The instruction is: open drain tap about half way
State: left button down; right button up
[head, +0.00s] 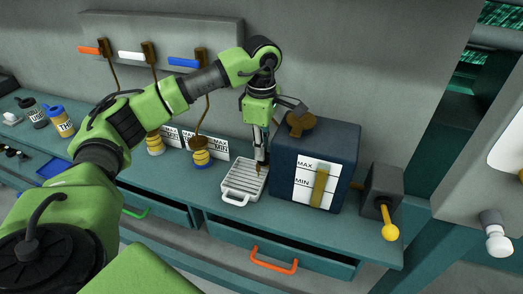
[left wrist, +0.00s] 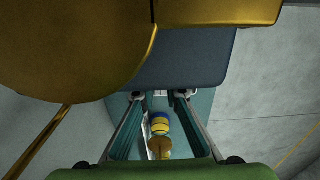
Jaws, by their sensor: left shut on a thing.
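The dark blue tank (head: 340,158) stands on the bench, with MAX and MIN marks and a brass gauge strip on its front. My left gripper (head: 260,163) reaches down along the tank's left side, low by the bench. In the left wrist view the fingers (left wrist: 160,95) point past the tank (left wrist: 175,65). My right gripper is out of view.
A white ridged tray (head: 240,190) lies just left of the fingers. A grey box with a yellow lever (head: 390,230) stands right of the tank. A brass cap (head: 301,122) tops the tank. Drawers (head: 275,240) are below.

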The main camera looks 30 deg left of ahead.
pick_arm(q)
jog(key=shift+r, duration=0.1)
dwell(0.3)
jog(key=c, duration=2.4)
grip_release()
jog(key=shift+o, duration=0.2)
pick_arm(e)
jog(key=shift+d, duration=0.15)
pick_arm(q)
notch_tip(320, 180, up, 12)
